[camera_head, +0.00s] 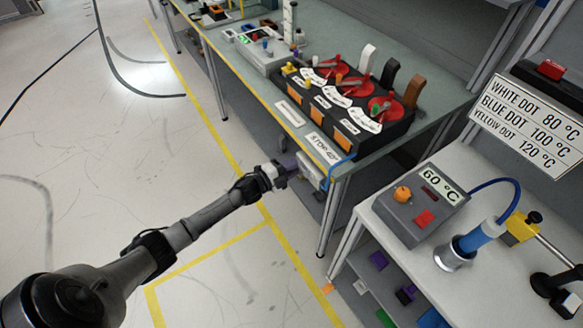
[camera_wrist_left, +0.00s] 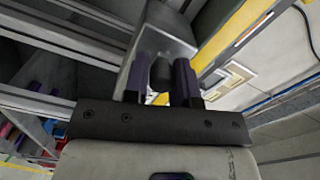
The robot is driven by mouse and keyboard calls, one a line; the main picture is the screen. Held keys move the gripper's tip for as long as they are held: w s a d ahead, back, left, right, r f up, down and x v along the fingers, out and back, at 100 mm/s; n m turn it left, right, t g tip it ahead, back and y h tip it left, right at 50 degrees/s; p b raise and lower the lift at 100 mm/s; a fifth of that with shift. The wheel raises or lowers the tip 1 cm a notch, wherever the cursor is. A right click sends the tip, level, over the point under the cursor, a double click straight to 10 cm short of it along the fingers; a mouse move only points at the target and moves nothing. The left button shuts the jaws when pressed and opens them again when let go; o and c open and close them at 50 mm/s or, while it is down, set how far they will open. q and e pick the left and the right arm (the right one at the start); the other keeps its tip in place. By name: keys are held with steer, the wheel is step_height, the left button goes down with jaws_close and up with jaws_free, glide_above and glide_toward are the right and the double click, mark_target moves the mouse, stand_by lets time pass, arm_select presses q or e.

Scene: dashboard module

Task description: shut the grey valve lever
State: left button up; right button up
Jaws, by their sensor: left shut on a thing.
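My left gripper (camera_head: 288,171) reaches the front edge of the green-topped bench from the left, low beside a light grey box (camera_head: 311,170) under the edge. In the left wrist view its two purple fingers (camera_wrist_left: 160,82) are shut on a dark grey rounded piece (camera_wrist_left: 160,71) in front of the grey box (camera_wrist_left: 170,28). This piece looks like the end of the grey valve lever. The rest of the lever is hidden by the gripper, so its angle cannot be told. My right gripper is not in view.
A black module (camera_head: 350,103) with red discs and white, black and brown handles stands on the bench (camera_head: 240,71). A grey 60 °C unit (camera_head: 420,205) stands right.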

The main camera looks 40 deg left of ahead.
arm_select(q)
steer(key=shift+w+d+r, duration=0.1)
steer(key=shift+w+r, duration=0.05)
steer(key=shift+r, duration=0.35)
steer(key=o, duration=0.7)
steer(key=shift+o, duration=0.9)
steer(key=shift+f, duration=0.2)
steer(key=p+v, duration=0.2)
steer(key=v, duration=1.2)
steer(key=shift+w+f, duration=0.1)
steer(key=shift+f, duration=0.05)
